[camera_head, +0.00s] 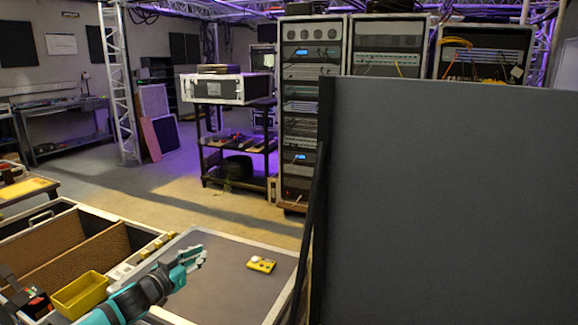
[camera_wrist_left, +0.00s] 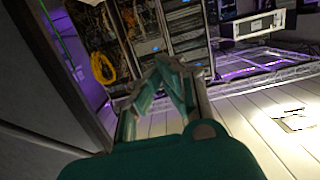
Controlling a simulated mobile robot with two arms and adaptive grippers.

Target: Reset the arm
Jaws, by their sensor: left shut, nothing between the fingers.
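My left gripper (camera_head: 193,257) reaches in from the lower left in the head view, above the grey case lid (camera_head: 228,285). Its fingers are closed together with nothing between them. In the left wrist view the same gripper (camera_wrist_left: 158,75) shows its fingertips meeting, with equipment racks and floor beyond. My right gripper is not in either view.
A large dark panel (camera_head: 450,200) fills the right side. An open case with brown dividers (camera_head: 80,262) and a yellow bin (camera_head: 80,294) stands at lower left. Racks (camera_head: 300,110) and a black cart (camera_head: 238,150) stand behind. The floor (camera_head: 180,190) between is clear.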

